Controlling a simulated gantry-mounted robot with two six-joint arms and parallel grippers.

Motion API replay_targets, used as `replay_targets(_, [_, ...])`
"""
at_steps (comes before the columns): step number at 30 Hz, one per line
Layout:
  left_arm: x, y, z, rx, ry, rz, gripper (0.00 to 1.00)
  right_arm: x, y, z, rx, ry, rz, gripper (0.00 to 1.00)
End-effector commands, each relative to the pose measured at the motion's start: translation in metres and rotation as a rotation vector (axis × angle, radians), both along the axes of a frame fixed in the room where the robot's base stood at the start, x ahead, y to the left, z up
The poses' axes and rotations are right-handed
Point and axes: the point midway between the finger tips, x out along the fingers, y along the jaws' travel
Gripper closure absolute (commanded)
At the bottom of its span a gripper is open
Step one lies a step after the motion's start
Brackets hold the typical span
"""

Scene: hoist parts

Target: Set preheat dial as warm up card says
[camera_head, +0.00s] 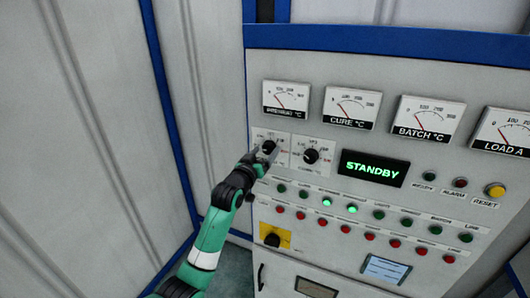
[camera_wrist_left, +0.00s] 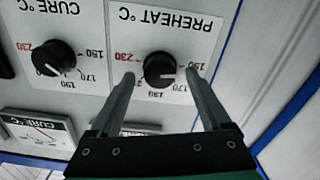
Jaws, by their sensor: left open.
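The preheat dial (camera_wrist_left: 158,66) is a round black knob under a "PREHEAT °C" label, upside down in the left wrist view. Its white mark points to the right there, towards the 150 side of the scale; the red 230 is on the opposite side. My left gripper (camera_wrist_left: 160,75) is open, with one finger on each side of the knob; I cannot tell whether they touch it. In the head view my left gripper (camera_head: 266,157) partly covers the dial (camera_head: 269,146). A pale blue card (camera_head: 386,269) low on the panel has text too small to read. My right gripper is not in view.
The cure dial (camera_head: 311,156) is close beside the preheat dial. Meters, including the preheat meter (camera_head: 286,99), line the panel top. A green "STANDBY" display (camera_head: 373,168), rows of lamps and a yellow-backed black switch (camera_head: 273,239) are nearby. A pale wall (camera_head: 95,140) stands left.

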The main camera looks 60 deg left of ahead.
Motion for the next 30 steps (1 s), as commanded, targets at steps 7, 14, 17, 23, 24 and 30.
replay_targets(7, [0.0032, 0.0025, -0.0001, 0.001, -0.001, 0.000, 0.19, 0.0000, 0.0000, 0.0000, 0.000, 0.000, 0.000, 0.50])
replay_targets(14, [0.0030, 0.0022, -0.0002, 0.000, 0.000, 0.000, 0.46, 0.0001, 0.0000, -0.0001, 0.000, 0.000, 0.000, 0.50])
replay_targets(17, [0.0030, 0.0022, -0.0002, 0.000, 0.000, 0.000, 0.64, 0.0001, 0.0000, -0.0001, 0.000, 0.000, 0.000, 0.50])
replay_targets(23, [0.0029, 0.0021, -0.0002, 0.000, 0.000, 0.000, 1.00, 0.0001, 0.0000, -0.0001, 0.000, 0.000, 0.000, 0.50])
replay_targets(24, [0.0029, 0.0021, -0.0002, 0.000, 0.000, 0.000, 1.00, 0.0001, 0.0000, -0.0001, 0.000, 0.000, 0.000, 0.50])
replay_targets(30, [0.0030, 0.0021, -0.0001, 0.009, 0.007, 0.000, 1.00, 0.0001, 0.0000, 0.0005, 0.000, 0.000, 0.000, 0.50])
